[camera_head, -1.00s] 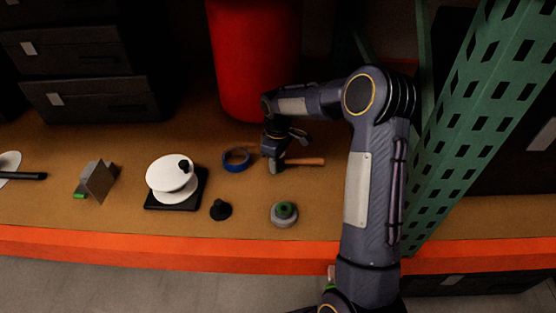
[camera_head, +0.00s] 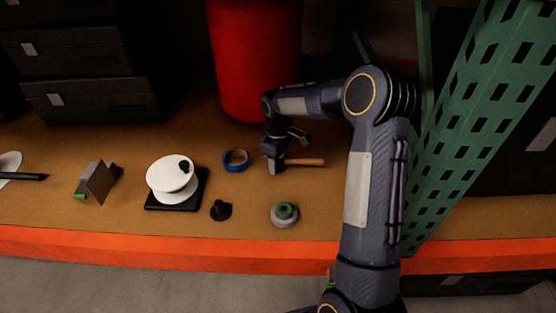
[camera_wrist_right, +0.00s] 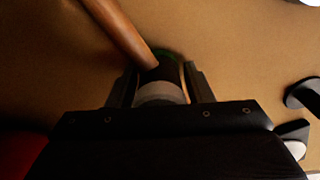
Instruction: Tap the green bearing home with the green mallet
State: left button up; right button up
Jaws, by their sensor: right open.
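The mallet lies on the brown shelf, its wooden handle (camera_head: 305,162) pointing right. My right gripper (camera_head: 274,155) is over its head, hiding much of it. In the right wrist view the open jaws (camera_wrist_right: 160,86) stand on either side of the mallet's dark head (camera_wrist_right: 162,74). A bit of green shows at the head's far end. The wooden handle (camera_wrist_right: 122,32) runs to the upper left there. The green bearing (camera_head: 286,210) sits on a round grey housing (camera_head: 285,221) nearer the shelf's front edge. I cannot tell how deep it sits. My left gripper is not in view.
A blue tape roll (camera_head: 236,161), a small black knob-like part (camera_head: 221,210) and a white round device (camera_head: 171,180) on a black base lie left. A red cylinder (camera_head: 255,60) stands behind. A green perforated upright (camera_head: 470,110) bounds the right side. The shelf has an orange front edge (camera_head: 150,249).

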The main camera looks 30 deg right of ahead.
jog(key=shift+r+p, duration=1.4)
jog(key=shift+r, duration=0.55)
jog(key=c, duration=1)
jog(key=shift+o, duration=0.2)
notch_tip(320, 180, up, 10)
jog(key=p, duration=0.7)
jog(key=shift+r+p, duration=0.1)
jog(key=shift+p, duration=0.25)
